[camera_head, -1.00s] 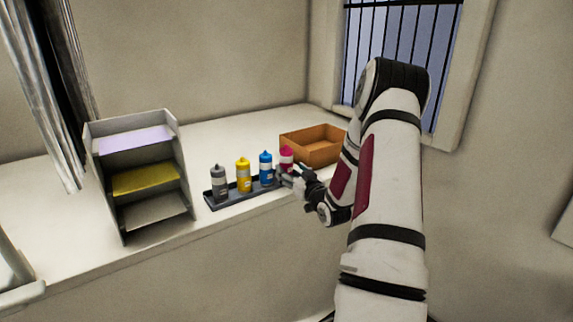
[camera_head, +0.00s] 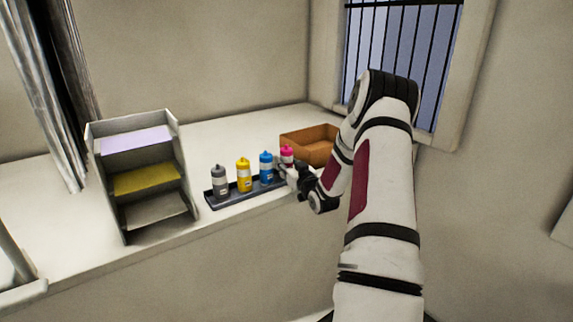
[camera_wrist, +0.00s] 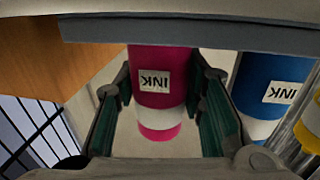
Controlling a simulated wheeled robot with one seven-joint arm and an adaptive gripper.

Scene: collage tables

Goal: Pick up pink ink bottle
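The pink ink bottle (camera_head: 287,151) stands upright at the right end of a dark tray (camera_head: 232,199) in the head view. My gripper (camera_head: 284,170) is at its front side and hides its lower part. In the wrist view the pink bottle (camera_wrist: 160,65), with its INK label and white band, sits between the two fingers of my gripper (camera_wrist: 163,85). The fingers are spread on either side of it, with narrow gaps beside its white band. Contact higher on the bottle is hard to tell.
A blue bottle (camera_head: 266,168) stands close beside the pink one, then a yellow (camera_head: 243,175) and a grey bottle (camera_head: 219,183) in the same tray. An orange-brown box (camera_head: 322,150) is just behind to the right. A paper rack (camera_head: 180,165) stands at the left.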

